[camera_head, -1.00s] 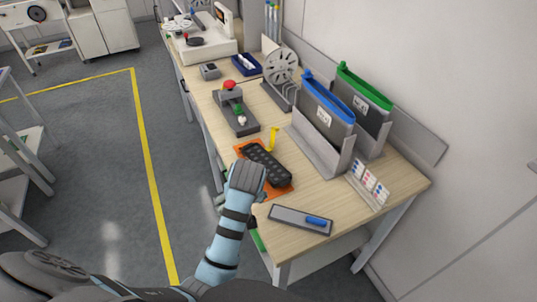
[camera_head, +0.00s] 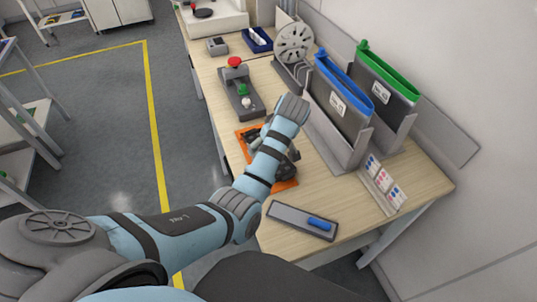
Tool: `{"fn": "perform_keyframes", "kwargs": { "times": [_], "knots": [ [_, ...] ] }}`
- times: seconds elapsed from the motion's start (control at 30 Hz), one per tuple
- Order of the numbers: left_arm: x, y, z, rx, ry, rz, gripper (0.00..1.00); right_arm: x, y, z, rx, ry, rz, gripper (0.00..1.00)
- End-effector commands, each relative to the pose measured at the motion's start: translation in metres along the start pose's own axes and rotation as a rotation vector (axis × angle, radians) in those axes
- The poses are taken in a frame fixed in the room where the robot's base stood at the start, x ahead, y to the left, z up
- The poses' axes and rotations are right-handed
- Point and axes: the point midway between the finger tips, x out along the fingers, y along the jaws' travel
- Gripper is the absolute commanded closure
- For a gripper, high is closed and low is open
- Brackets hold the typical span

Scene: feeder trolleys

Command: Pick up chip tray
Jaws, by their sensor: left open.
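The chip tray (camera_head: 287,172), a long dark tray, lies on an orange mat (camera_head: 284,187) near the front of the wooden table. My left forearm crosses over it and hides its middle. My left gripper (camera_head: 266,148) is open and hangs low over the tray, mostly behind my own wrist. I cannot tell whether its fingers touch the tray. My right gripper is not in view.
A grey plate with a blue handle (camera_head: 302,221) lies at the near edge. Blue-topped (camera_head: 343,90) and green-topped (camera_head: 389,72) folders stand in grey holders at right. A control box with a red button (camera_head: 240,88) and a reel (camera_head: 293,43) stand behind.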

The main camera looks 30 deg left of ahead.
Motion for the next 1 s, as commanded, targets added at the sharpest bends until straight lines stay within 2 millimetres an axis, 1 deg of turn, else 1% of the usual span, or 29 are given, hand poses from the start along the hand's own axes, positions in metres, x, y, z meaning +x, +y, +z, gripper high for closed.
{"fn": "perform_keyframes", "kwargs": {
  "times": [0.03, 0.1, 0.17, 0.5, 1.0],
  "knots": [
    [0.012, 0.0, 0.001, 0.002, -0.001, -0.002, 0.18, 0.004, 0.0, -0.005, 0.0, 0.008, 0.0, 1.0],
    [0.021, 0.0, 0.001, 0.002, -0.001, -0.001, 0.18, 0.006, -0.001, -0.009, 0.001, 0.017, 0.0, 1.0],
    [0.024, 0.001, 0.001, 0.001, 0.0, 0.001, 0.18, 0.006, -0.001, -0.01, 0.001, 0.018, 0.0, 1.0],
    [0.024, 0.001, 0.001, 0.002, 0.0, 0.002, 0.18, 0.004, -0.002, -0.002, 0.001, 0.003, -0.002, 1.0],
    [0.028, 0.001, 0.003, 0.002, 0.0, 0.002, 0.18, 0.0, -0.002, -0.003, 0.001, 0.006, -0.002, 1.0]
  ]
}}
